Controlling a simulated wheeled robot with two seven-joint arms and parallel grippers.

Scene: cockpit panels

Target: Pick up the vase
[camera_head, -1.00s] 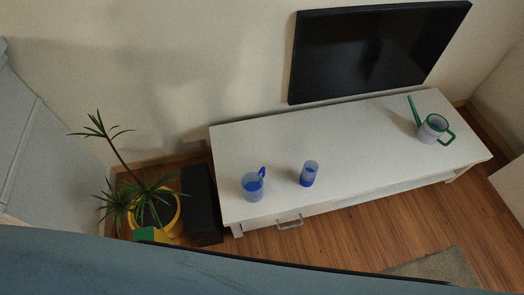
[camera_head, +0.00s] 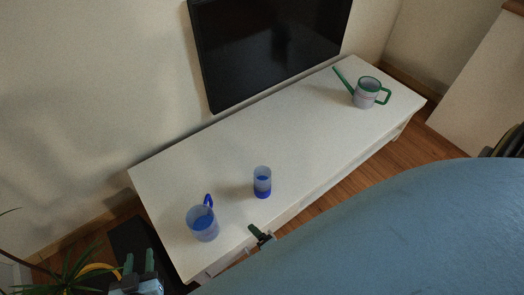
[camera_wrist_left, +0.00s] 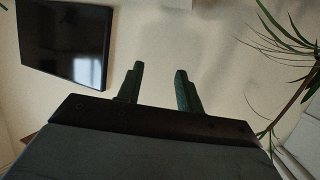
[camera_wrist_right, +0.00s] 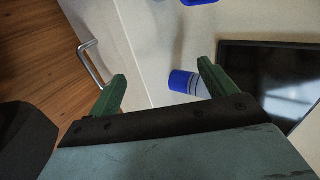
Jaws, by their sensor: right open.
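The vase (camera_head: 262,182), a small clear cylinder with a blue base, stands upright on the white cabinet. In the right wrist view it (camera_wrist_right: 188,83) shows beside the fingertip on the right, partly behind it. My right gripper (camera_wrist_right: 161,70) is open and empty. In the head view a green fingertip of it (camera_head: 257,234) shows at the cabinet's front edge, in front of the vase; my arm hides the rest. My left gripper (camera_head: 139,262) is at the lower left, away from the vase. It is open and empty in the left wrist view (camera_wrist_left: 160,70).
A blue mug-like cup (camera_head: 203,223) stands left of the vase on the cabinet (camera_head: 300,130). A watering can (camera_head: 367,93) stands at the far right end. A television (camera_head: 270,50) hangs behind. A drawer handle (camera_wrist_right: 92,65) is on the front; a plant (camera_head: 70,272) stands lower left.

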